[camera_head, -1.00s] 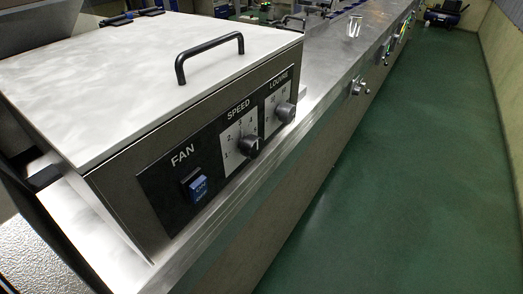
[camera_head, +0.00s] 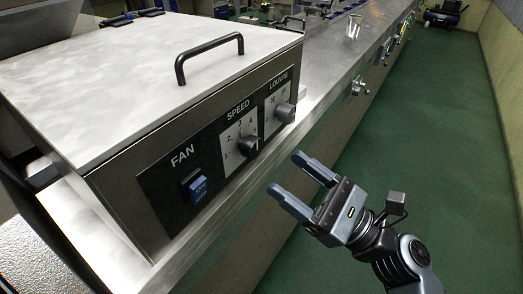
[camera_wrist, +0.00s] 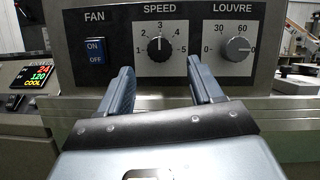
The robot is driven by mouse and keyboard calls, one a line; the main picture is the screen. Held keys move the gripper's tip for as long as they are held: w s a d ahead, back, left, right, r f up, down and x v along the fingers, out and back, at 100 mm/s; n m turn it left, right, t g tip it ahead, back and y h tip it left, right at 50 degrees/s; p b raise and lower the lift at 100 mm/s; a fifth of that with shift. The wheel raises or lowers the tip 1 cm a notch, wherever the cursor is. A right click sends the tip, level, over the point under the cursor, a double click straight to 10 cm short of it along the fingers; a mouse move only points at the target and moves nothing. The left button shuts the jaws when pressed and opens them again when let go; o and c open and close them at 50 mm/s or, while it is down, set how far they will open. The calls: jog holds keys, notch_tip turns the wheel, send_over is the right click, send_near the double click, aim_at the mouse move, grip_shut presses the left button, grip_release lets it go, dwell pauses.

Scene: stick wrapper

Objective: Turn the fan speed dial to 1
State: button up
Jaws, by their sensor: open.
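The fan speed dial (camera_head: 248,146) is a dark round knob on the black control panel of a metal box. In the wrist view the speed dial (camera_wrist: 159,49) sits on a white scale marked 1 to 5, and its pointer mark points up, at about 3. My gripper (camera_head: 283,172) is open and empty, in front of and a little below the panel in the head view. In the wrist view its two fingers (camera_wrist: 158,72) reach toward the panel on either side of the dial's column, below and apart from the knob.
Left of the dial is the blue fan switch (camera_wrist: 95,51) marked ON and OFF. Right of it is the louvre knob (camera_wrist: 237,49). A black handle (camera_head: 209,56) stands on the box lid. A metal ledge (camera_head: 215,220) runs below the panel. The green floor (camera_head: 440,150) at right is clear.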

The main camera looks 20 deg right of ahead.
aim_at(257, 151)
jog(key=p+x, duration=0.2)
jog(key=x, duration=0.5)
jog(key=c, duration=1.1)
